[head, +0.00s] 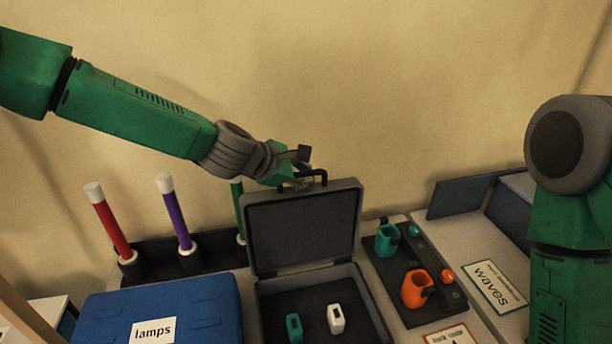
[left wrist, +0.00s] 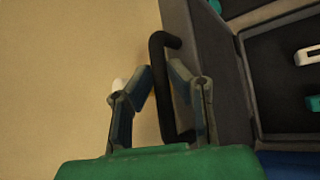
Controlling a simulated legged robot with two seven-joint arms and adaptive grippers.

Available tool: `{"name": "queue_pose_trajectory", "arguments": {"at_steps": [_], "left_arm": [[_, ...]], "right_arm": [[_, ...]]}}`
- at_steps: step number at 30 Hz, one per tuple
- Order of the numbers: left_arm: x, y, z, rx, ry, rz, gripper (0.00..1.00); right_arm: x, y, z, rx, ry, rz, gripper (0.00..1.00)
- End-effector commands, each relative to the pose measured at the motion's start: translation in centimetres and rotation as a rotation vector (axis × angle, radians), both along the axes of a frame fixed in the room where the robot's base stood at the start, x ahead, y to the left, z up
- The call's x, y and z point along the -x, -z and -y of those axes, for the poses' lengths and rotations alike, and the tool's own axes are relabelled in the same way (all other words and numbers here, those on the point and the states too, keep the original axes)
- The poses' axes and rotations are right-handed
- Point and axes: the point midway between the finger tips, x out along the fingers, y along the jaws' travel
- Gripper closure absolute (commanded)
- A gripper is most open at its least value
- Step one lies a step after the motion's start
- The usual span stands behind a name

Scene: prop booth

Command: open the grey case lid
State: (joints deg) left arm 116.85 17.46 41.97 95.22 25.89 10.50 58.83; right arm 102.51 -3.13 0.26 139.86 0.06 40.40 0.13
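The grey case (head: 361,210) stands with its lid (head: 302,226) raised about upright, and its dark interior shows. A black handle (head: 318,174) sits on the lid's top edge. My left gripper (head: 300,172) is at this handle. In the left wrist view my left gripper (left wrist: 160,72) has its fingertips on both sides of the handle (left wrist: 164,100), closed in on it. The lid (left wrist: 208,70) stands just to the right there. A teal item (head: 293,328) and a white item (head: 336,318) lie inside the case. My right gripper is out of the picture; only its arm shows at the right.
A blue case labelled "lamps" (head: 205,300) lies left of the grey case. Red (head: 110,222) and purple (head: 176,213) sticks stand in a dark rack behind it.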

Motion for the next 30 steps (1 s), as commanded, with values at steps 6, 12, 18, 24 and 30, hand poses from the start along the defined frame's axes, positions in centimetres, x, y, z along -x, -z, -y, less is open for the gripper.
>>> {"name": "queue_pose_trajectory", "arguments": {"at_steps": [6,12,18,24,30], "left_arm": [[-0.2,-0.2,0.1,0.001,0.002,0.002,0.68],[-0.1,-0.1,-0.1,0.000,0.002,-0.002,0.68],[1.7,-2.0,-1.8,0.001,0.002,0.000,0.68],[4.3,-4.7,-4.2,0.002,0.001,0.003,0.68],[6.0,-6.6,-6.0,0.002,0.002,0.003,0.68]], "right_arm": [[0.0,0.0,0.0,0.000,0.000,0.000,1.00],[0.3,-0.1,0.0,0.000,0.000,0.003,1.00],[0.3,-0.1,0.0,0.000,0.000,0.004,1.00],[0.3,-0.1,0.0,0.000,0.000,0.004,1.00],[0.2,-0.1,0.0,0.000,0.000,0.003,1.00]]}}
